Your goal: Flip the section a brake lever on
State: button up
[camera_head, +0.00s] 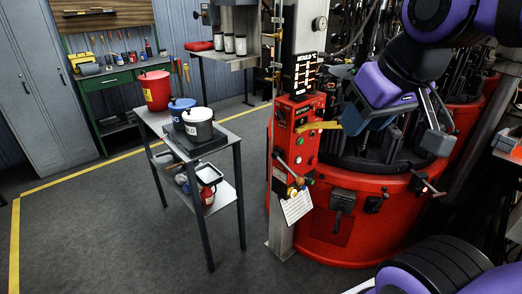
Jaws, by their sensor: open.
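A red control box (297,133) is fixed to the pale post, with small buttons and a label too small to read. A yellow lever (318,126) sticks out to the right from its upper part. A dark lever with ball knobs (287,164) sits lower on the box. I cannot tell from the labels which one is the section A brake lever, or its on side. My gripper (396,136) is open and empty, to the right of the yellow lever and apart from it in the picture, in front of the red drum machine.
The red drum machine (325,240) carries a dark handle (342,200) and a small lever (424,182). A narrow cart (228,133) with buckets stands left of the post. The floor between the cart and the grey locker (37,110) is clear.

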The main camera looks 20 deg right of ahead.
aim_at(385, 195)
jog(key=z, duration=1.35)
jog(key=i+l+u, duration=0.1)
jog(key=i, duration=0.25)
jog(key=i+l+u, duration=0.1)
jog(key=i+l, duration=0.25)
